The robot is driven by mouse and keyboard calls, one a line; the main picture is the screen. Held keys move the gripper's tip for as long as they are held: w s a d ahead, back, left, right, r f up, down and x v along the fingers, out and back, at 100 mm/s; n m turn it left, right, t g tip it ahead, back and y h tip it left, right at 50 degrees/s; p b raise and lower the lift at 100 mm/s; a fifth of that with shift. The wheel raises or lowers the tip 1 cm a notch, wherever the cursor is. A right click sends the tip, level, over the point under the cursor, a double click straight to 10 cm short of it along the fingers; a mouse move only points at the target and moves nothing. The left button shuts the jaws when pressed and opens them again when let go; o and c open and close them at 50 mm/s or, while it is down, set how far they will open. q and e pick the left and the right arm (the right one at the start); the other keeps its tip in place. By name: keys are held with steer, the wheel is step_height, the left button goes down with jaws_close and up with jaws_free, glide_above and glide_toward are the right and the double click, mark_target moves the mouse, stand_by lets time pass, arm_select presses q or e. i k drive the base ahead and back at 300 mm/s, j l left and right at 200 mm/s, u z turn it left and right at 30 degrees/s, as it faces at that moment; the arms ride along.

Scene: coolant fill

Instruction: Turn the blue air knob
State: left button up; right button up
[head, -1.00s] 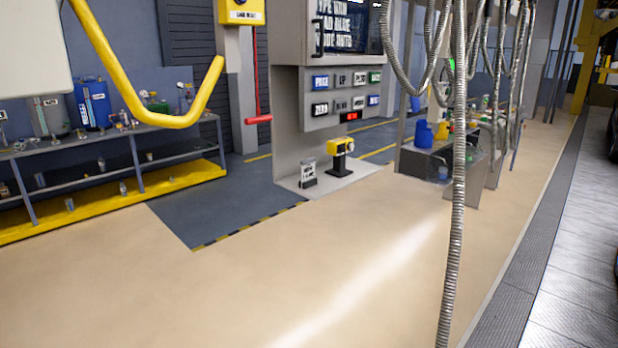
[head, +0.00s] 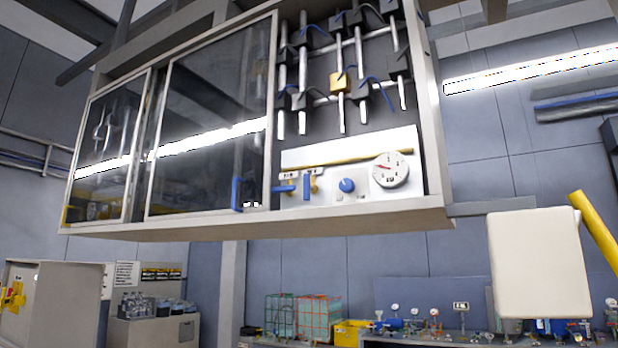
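A blue round knob (head: 347,185) sits on a pale panel (head: 330,197) at the lower right of a wall cabinet, just left of a round white gauge (head: 390,169). Left of the knob are two blue lever handles (head: 306,186) on small brass fittings. I cannot read the small labels above them. The panel section is open at the front. Neither of my grippers is in view.
The cabinet's left part has glass doors (head: 208,120) with a blue handle. Pipes with several blue-handled valves (head: 342,75) hang above the panel. A white box-shaped part (head: 540,263) and a yellow bar (head: 595,232) stand at the right. Below are crates (head: 296,315) and a bench with fittings.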

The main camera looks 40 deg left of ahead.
mark_target(346, 184)
steer(key=u, duration=0.45)
steer(key=i+j+z, duration=0.1)
steer(key=j, duration=0.35)
steer(key=i+j, duration=0.15)
steer(key=j, duration=0.3)
steer(key=i+j+z, duration=0.15)
steer(key=j, duration=0.8)
steer(key=i+z, duration=0.05)
